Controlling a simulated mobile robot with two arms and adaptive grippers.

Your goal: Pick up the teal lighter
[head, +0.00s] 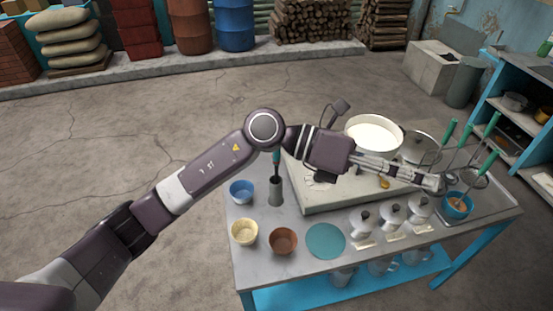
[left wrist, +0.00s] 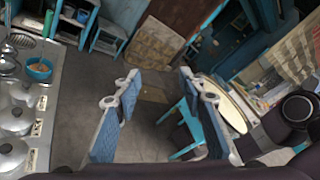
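A slim item with a teal upper end and dark lower part, probably the teal lighter (head: 276,157), stands upright in a grey metal cup (head: 276,193) on the table's left side. My arm passes just above it and may hide part of it. My left gripper (head: 436,184) is at the right of the table, above the kettles and far from the lighter. In the left wrist view its two fingers (left wrist: 160,76) are spread, with nothing between them. The lighter is not seen in the left wrist view. My right gripper is not in view.
Blue (head: 241,191), yellow (head: 244,232) and brown (head: 283,241) bowls stand near the cup. A white-filled pot (head: 374,133) is on the stove block. Several small kettles (head: 392,216) and a blue bowl with a utensil (head: 457,205) stand at the right. A teal disc (head: 326,241) lies in front.

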